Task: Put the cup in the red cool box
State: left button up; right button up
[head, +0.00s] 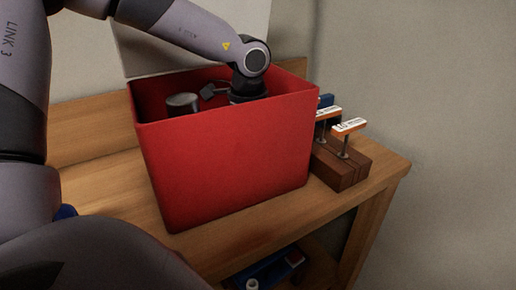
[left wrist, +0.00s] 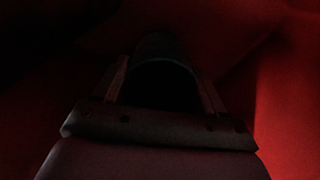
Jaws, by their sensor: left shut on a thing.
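The red cool box (head: 235,160) stands open on the wooden bench. My left arm reaches over its back rim, with the wrist inside the box. In the head view the front wall hides my left gripper's fingers. In the dark left wrist view my left gripper (left wrist: 162,72) is shut on a dark, round-mouthed cup (left wrist: 163,50), with red walls around it. A dark grey cylinder (head: 182,104) shows inside the box at the left; I cannot tell whether it is the cup. My right gripper is not in view.
The wooden bench (head: 255,222) has a narrow bare strip in front of the box. A brown wooden block (head: 340,166) with orange-and-white handled tools (head: 348,126) stands close to the box's right side. A blue item (head: 272,272) lies on a lower shelf.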

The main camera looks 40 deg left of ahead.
pick_arm(q)
jog(key=shift+w+a+r, duration=0.1)
jog(key=shift+w+r, duration=0.05)
jog(key=shift+w, duration=0.35)
jog(key=shift+w+a+f+p, duration=0.2)
jog(key=shift+w+p, duration=0.1)
jog(key=shift+w, duration=0.45)
jog(key=shift+w+a+f+p, duration=0.2)
jog(key=shift+w+p, duration=0.1)
jog(key=shift+w, duration=0.4)
jog(key=shift+f, duration=0.2)
jog(key=shift+f+b, duration=0.2)
jog(key=shift+b, duration=0.1)
jog(key=o, duration=1.1)
notch_tip(320, 180, up, 12)
jog(key=shift+r+p, duration=0.2)
jog(key=shift+p, duration=0.3)
